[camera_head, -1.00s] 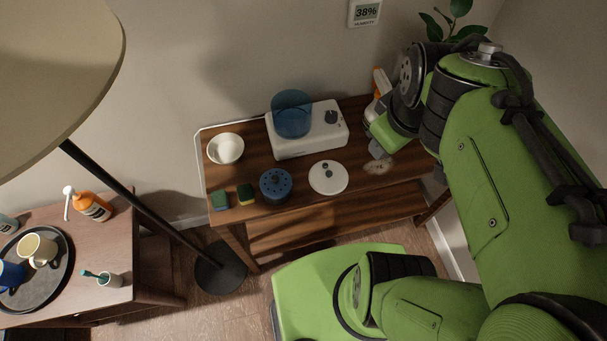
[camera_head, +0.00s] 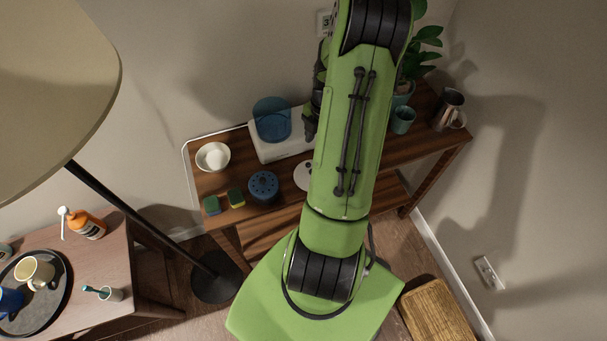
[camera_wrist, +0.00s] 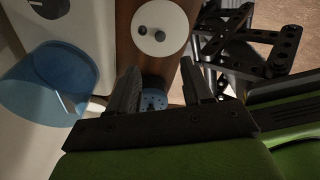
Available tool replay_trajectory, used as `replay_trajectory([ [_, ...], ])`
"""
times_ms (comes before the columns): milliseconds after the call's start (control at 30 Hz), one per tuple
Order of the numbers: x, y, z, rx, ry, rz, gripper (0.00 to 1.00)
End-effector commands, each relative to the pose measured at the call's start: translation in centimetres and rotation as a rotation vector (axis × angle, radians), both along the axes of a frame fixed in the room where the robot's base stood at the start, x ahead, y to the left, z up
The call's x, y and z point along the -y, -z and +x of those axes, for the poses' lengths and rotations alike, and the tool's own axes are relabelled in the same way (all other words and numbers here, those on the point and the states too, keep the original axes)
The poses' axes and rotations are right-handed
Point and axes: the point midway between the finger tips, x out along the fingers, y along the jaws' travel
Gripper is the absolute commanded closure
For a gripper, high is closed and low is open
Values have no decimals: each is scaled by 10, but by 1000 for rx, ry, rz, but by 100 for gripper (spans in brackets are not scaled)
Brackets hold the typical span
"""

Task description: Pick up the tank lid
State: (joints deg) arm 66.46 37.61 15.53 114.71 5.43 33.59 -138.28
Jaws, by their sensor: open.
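The tank lid, a flat white disc with a dark knob, lies on the wooden table. It is partly hidden behind my arm in the head view (camera_head: 301,178) and shows at the top middle in the wrist view (camera_wrist: 158,42). The white humidifier base (camera_head: 275,151) with its translucent blue tank (camera_head: 272,120) stands behind it; the tank also shows in the wrist view (camera_wrist: 50,85). My gripper (camera_wrist: 160,72) is open and empty, its two fingers pointing toward the table. In the head view my arm mostly hides it.
A dark blue perforated round container (camera_head: 263,186) sits left of the lid and shows between my fingers in the wrist view (camera_wrist: 153,99). A plant, teal cup (camera_head: 403,120) and metal pitcher (camera_head: 447,108) stand right.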

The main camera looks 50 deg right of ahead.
Motion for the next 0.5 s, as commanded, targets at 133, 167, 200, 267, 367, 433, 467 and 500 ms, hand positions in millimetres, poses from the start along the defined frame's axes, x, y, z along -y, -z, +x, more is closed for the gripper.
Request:
replay_trajectory([
  [133,-6,41,1,-1,0,5,50],
  [167,-7,48,1,-2,0,6,50],
  [200,-8,56,1,-2,0,5,50],
  [267,-9,65,1,-2,0,3,50],
  [367,-10,75,1,-1,0,1,50],
  [433,-12,85,1,0,0,4,50],
  [467,-13,91,1,-1,1,5,50],
  [500,-14,99,1,0,1,5,50],
])
